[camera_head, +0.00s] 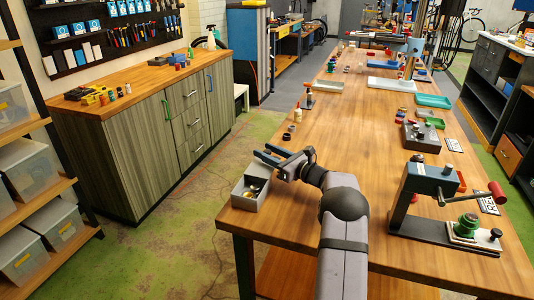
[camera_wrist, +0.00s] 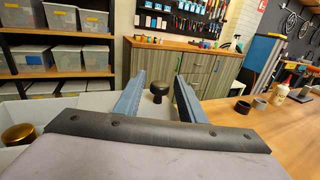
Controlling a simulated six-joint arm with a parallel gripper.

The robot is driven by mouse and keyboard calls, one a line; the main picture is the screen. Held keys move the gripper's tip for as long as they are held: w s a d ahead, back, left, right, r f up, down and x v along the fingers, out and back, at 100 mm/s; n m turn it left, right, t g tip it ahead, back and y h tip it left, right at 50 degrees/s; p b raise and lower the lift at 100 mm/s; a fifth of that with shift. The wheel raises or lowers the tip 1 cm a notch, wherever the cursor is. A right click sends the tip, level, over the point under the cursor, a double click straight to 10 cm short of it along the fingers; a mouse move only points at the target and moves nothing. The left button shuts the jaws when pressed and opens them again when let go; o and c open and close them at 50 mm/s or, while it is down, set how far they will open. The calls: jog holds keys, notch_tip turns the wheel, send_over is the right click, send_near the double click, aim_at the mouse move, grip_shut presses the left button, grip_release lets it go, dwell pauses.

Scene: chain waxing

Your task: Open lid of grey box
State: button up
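The grey box (camera_head: 241,202) stands at the near left corner of the wooden table. Small dark, yellow and white items show inside it, so at least part of its top is uncovered. I cannot clearly make out a separate lid. My gripper (camera_head: 266,153) is over the box's far side, with its two blue fingers apart. In the wrist view, a dark round-topped knob (camera_wrist: 157,89) shows between the open fingers, not gripped. I cannot tell what it is fixed to. Pale grey box walls (camera_wrist: 70,106) and a gold round item (camera_wrist: 18,133) show at the left.
Small dark and pale rings (camera_head: 288,133) and a bottle (camera_head: 308,97) stand beyond my gripper. A clamp-like tool stand (camera_head: 432,185) with a red handle is at the right. The table (camera_head: 385,160) is clear between it and the rings. A cabinet (camera_head: 150,140) stands left across the floor.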

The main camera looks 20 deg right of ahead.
dwell(0.3)
jog(key=shift+b+v, duration=1)
jog(key=shift+v, duration=2.7)
